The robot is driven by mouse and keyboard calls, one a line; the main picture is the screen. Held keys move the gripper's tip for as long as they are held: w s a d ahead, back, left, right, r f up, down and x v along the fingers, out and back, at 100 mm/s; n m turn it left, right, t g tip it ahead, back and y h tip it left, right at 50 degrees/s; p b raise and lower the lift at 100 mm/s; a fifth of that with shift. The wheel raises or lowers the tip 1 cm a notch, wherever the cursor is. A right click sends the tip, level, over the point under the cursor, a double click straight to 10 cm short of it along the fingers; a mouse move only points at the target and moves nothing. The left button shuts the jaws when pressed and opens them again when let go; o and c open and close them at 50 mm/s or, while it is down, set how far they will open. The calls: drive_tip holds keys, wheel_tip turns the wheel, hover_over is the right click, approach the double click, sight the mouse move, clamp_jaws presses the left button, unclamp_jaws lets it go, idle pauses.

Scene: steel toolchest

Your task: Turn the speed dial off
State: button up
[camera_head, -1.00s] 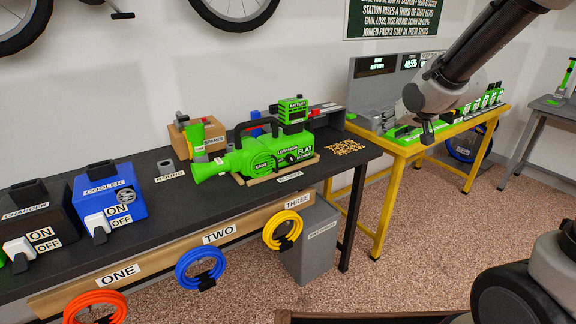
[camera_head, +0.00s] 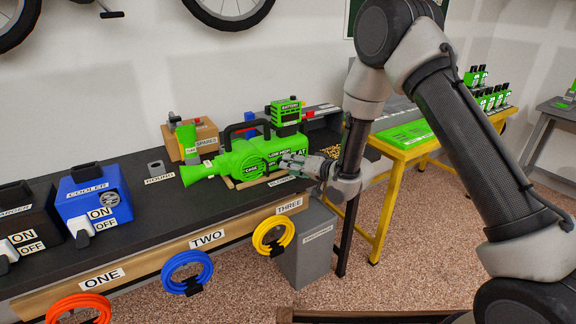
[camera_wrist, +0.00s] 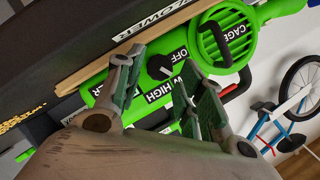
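The green leaf blower (camera_head: 228,163) lies on a wooden board on the black bench. Its black speed dial (camera_wrist: 159,67) shows in the wrist view, with OFF, LOW and HIGH labels around it. A small white mark on the dial faces the label side; which label it points at is hard to tell. My gripper (camera_wrist: 160,62) is open, with one finger on each side of the dial. I cannot tell whether the fingers touch it. In the head view my gripper (camera_head: 296,163) is in front of the blower's right part and hides the dial.
A blue cooler box (camera_head: 92,198) with an ON/OFF switch stands on the left. The yellow table (camera_head: 408,150) is behind my arm.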

drive_tip(key=shift+x, duration=1.1)
drive_tip(key=c, duration=0.7)
drive_tip(key=shift+c, duration=0.2)
drive_tip(key=n+h, duration=0.1)
drive_tip(key=n, duration=0.1)
drive_tip(key=n+h, duration=0.1)
drive_tip(key=shift+s+a+r+n+t, duration=0.1)
drive_tip(key=shift+a+n+t, duration=0.1)
drive_tip(key=shift+n+t, duration=0.2)
drive_tip(key=n+h, duration=0.1)
drive_tip(key=n, duration=0.1)
drive_tip(key=n+t+h, duration=0.1)
drive_tip(key=n+h, duration=0.1)
drive_tip(key=shift+s+a+t, duration=0.1)
drive_tip(key=shift+t, duration=0.2)
drive_tip(key=shift+n, duration=0.3)
